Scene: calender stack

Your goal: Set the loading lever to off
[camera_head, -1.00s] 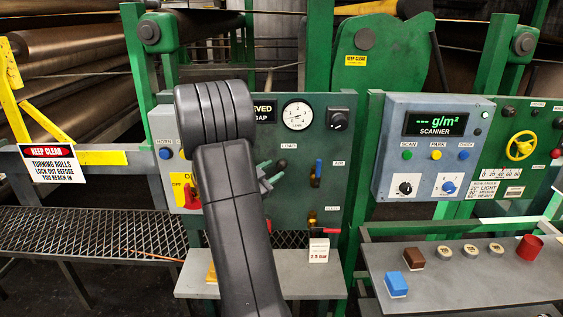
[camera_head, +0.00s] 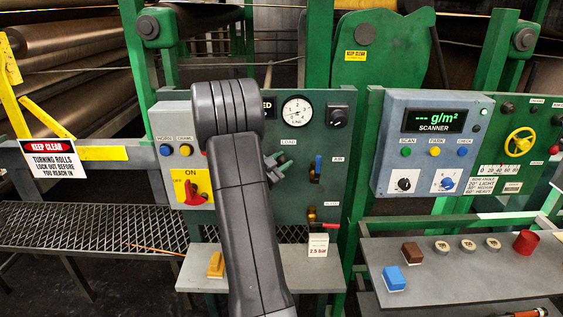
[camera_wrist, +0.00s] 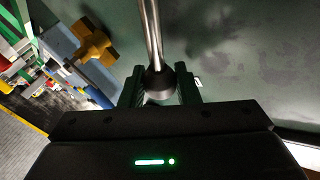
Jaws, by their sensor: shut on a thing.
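The loading lever shows in the wrist view as a shiny metal rod (camera_wrist: 150,32) ending in a dark round knob. My gripper (camera_wrist: 160,92) is shut on that knob, with one green-black finger at each side. In the head view my gripper (camera_head: 276,166) is at the green panel (camera_head: 300,208), just below and left of the LOAD label (camera_head: 288,142). My dark arm hides the lever's rod and any position marks around it there.
A pressure gauge (camera_head: 297,112) and black knob (camera_head: 338,117) sit above. A blue-handled valve (camera_head: 318,167) is close right of my gripper. A red switch on a yellow plate (camera_head: 193,190) is left of my arm. A shelf (camera_head: 205,257) lies below.

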